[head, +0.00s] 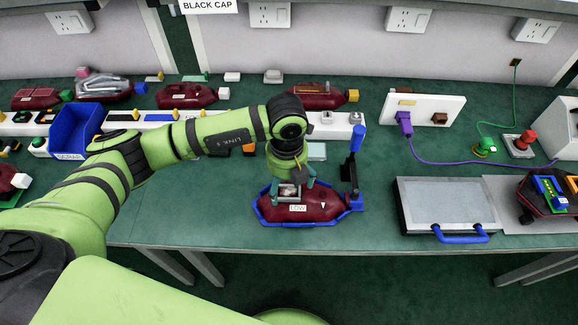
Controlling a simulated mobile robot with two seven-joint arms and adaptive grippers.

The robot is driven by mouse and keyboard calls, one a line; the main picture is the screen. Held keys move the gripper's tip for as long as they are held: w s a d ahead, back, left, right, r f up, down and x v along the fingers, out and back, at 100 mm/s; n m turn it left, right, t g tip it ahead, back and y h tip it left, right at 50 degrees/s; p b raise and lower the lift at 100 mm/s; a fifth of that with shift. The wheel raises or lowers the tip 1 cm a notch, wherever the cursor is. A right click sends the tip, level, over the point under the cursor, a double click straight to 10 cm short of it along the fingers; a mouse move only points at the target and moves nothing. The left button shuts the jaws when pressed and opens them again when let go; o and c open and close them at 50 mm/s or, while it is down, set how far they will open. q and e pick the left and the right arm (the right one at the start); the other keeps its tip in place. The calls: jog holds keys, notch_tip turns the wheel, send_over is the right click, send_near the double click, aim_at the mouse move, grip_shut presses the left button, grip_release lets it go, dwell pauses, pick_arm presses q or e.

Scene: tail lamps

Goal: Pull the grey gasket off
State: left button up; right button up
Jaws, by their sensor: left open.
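A dark red tail lamp (325,207) with a white label lies in a blue holder (356,205) near the table's front edge, in the middle of the head view. My left gripper (290,194) points down over the left half of this lamp, its fingers apart. A small pale grey and reddish part shows between the fingers; I cannot tell whether it is the grey gasket or whether the fingers touch it. The gripper and wrist hide part of the lamp's top. My right gripper is not in view.
A blue upright post with a dark clamp (355,155) stands just right of the lamp. A grey case with a blue handle (446,207) lies further right. A blue bin (77,130) and several red lamps stand behind. The green table between post and case is clear.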

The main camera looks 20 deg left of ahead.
aim_at(287, 193)
pick_arm(q)
notch_tip(287, 193, down, 2)
jog(key=shift+w+f, duration=0.15)
jog(key=shift+f, duration=0.6)
jog(key=c, duration=1.4)
jog(key=shift+c, duration=1.1)
jog(key=shift+w+r+p, duration=0.1)
jog(key=shift+r+p, duration=0.45)
jog(key=shift+p, duration=0.1)
jog(key=shift+a+r+p, duration=0.15)
jog(key=shift+r+p, duration=0.25)
jog(key=shift+r, duration=0.15)
jog(key=shift+r+p, duration=0.3)
jog(key=shift+r, duration=0.15)
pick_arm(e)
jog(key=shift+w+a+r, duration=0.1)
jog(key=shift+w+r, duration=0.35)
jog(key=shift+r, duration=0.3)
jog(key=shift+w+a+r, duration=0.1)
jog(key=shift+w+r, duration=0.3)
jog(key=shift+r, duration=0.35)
pick_arm(q)
jog(key=shift+d, duration=0.2)
